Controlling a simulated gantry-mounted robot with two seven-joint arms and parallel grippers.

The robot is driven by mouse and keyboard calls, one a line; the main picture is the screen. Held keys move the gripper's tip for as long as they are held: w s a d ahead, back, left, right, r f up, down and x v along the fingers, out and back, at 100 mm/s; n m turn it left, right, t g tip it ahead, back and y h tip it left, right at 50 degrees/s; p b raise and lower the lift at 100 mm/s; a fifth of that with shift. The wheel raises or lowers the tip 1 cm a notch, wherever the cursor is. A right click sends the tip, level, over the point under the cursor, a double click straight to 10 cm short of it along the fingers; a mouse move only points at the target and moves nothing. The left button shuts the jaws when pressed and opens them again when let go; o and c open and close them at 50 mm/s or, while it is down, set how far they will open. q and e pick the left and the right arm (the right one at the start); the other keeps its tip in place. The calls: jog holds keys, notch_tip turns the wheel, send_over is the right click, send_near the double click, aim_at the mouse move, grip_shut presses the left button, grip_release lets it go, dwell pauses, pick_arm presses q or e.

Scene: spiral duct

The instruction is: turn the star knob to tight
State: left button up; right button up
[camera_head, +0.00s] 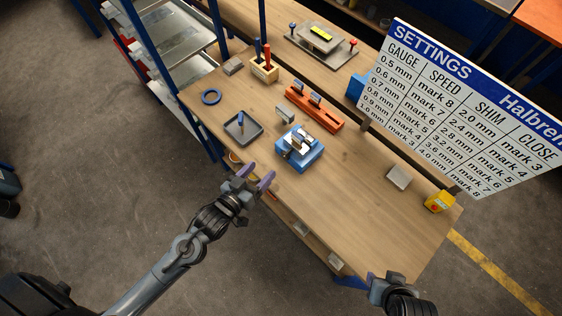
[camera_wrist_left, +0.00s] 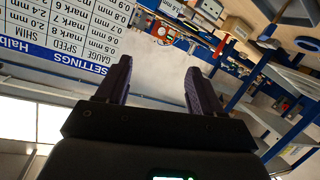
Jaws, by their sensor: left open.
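A blue machine (camera_head: 300,150) with metal parts on top sits mid-bench. I cannot make out a star knob for certain at this size. My left gripper (camera_head: 259,172) is open and empty at the bench's near edge, to the lower left of the blue machine and apart from it. In the left wrist view its purple fingers (camera_wrist_left: 158,72) are spread with nothing between them. My right gripper (camera_head: 353,282) is at the near edge, lower right; its jaw opening is unclear.
A settings board (camera_head: 465,105) rises behind at right. A grey block (camera_head: 399,176) and yellow box (camera_head: 439,201) lie right. The near right bench is clear.

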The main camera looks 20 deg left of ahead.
pick_arm(q)
notch_tip(320, 180, down, 9)
jog(key=w+m+t+h+b, duration=0.1)
jog(key=m+t+h+b, duration=0.1)
jog(key=b, duration=0.3)
jog(key=m+h+b, duration=0.2)
jog(key=b, duration=0.4)
send_near(284, 156)
jog(key=x, duration=0.7)
jog(key=shift+w, duration=0.2)
jog(key=shift+w+d, duration=0.25)
jog(key=shift+w, duration=0.3)
pick_arm(e)
notch_tip(284, 156, down, 13)
jog(key=shift+r, duration=0.1)
pick_arm(q)
jog(key=c, duration=1.1)
jog(key=shift+o, duration=0.2)
pick_arm(e)
jog(key=shift+d, duration=0.1)
